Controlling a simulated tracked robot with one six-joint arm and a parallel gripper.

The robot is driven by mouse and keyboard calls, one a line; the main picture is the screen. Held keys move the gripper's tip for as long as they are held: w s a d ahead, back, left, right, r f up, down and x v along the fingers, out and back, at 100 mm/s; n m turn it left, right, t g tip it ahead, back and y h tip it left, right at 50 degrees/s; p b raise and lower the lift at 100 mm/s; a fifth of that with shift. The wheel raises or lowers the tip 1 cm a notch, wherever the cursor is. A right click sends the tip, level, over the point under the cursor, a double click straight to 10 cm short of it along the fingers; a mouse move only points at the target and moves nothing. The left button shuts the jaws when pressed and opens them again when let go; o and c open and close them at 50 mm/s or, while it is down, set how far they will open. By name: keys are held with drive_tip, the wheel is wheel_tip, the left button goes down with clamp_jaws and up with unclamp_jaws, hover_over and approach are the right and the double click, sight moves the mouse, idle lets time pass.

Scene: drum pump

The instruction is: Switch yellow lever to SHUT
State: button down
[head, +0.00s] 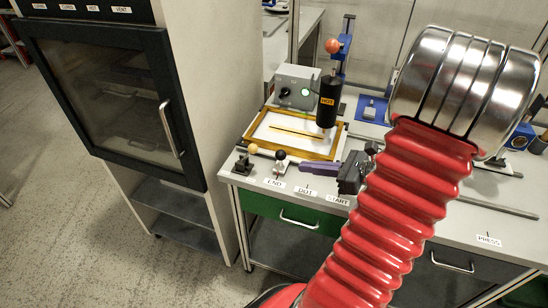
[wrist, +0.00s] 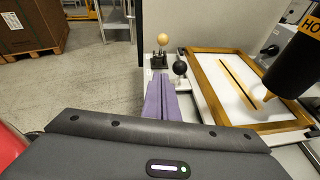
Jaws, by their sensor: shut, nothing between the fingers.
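A small lever with a pale yellow ball knob (head: 252,149) stands on a dark base at the bench's front left corner. The yellow-knobbed lever (wrist: 163,39) also shows upright in the wrist view. My gripper (head: 301,168) has purple fingers, shut and empty, pointing left, to the right of a black ball knob (head: 279,155). In the wrist view my gripper's fingertips (wrist: 160,76) are left of the black knob (wrist: 180,68) and below the yellow lever's base; contact cannot be told.
A wooden-framed white tray (head: 262,136) with a yellow-brown strip lies behind the levers. A black HOT cylinder (head: 330,98) stands over it. A grey control box (head: 297,86) is behind. A dark-doored cabinet (head: 110,95) stands left. My red arm hides part of the bench.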

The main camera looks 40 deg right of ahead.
approach(248, 154)
drive_tip(key=f, duration=0.2)
drive_tip(key=s+f, duration=0.1)
drive_tip(key=shift+s+d, duration=0.1)
drive_tip(key=shift+d, duration=0.25)
drive_tip(key=w, duration=0.1)
drive_tip(key=w+a+r, duration=0.1)
drive_tip(key=shift+w+r, duration=0.1)
drive_tip(key=shift+w, duration=0.2)
drive_tip(key=shift+w+a+r, duration=0.1)
drive_tip(key=shift+w+r, duration=0.2)
drive_tip(key=shift+w, duration=0.25)
